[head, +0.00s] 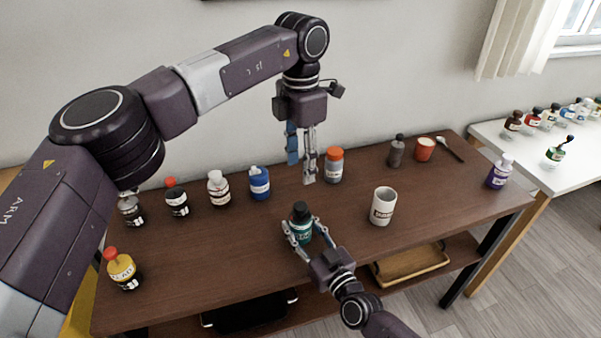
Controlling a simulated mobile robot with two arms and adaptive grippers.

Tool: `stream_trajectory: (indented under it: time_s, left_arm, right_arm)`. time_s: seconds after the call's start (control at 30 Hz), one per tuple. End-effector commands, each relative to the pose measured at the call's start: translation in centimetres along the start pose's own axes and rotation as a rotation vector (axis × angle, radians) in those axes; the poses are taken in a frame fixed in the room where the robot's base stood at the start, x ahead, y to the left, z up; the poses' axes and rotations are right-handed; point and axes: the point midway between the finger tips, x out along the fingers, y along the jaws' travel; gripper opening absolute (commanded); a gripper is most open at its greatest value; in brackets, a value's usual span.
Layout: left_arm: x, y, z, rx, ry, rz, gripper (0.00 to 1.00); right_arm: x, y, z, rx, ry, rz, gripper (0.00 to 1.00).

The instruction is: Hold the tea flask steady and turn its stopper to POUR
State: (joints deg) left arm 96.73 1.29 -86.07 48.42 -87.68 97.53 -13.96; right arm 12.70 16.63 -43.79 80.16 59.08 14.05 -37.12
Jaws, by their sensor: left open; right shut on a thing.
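The tea flask looks to be the teal bottle (303,232) with a black top (300,208), upright near the front middle of the brown table. My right gripper (305,230) is shut around its body, one finger on each side. The black top stands clear above the fingers. Any POUR marking is too small to read. My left gripper (301,172) is open and empty, pointing down above the table. It is behind and higher than the flask, close to an orange-capped bottle (334,167), and apart from the flask.
Several bottles stand along the left and back, including a blue one (259,183) and a yellow one (122,269). A white mug (383,206) stands right of the flask. A grey bottle (396,151), an orange cup (425,149) and a purple bottle (499,172) are further right.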

Motion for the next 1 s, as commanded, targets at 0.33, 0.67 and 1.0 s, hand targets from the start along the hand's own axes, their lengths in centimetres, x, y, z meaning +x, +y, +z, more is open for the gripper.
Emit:
stream_trajectory:
  time_s: [0.33,0.67,1.0]
  left_arm:
    - [-0.1,0.0,0.0,0.000,0.000,0.000,0.43]
    - [-0.1,0.0,0.0,0.000,0.000,0.000,0.43]
    - [-0.1,0.0,0.0,0.000,0.000,0.000,0.43]
  right_arm:
    - [0.0,0.0,0.1,0.000,-0.001,-0.001,0.13]
    - [0.0,0.0,0.0,0.000,0.000,0.000,0.60]
    - [-1.4,0.0,0.1,0.002,-0.002,0.000,0.60]
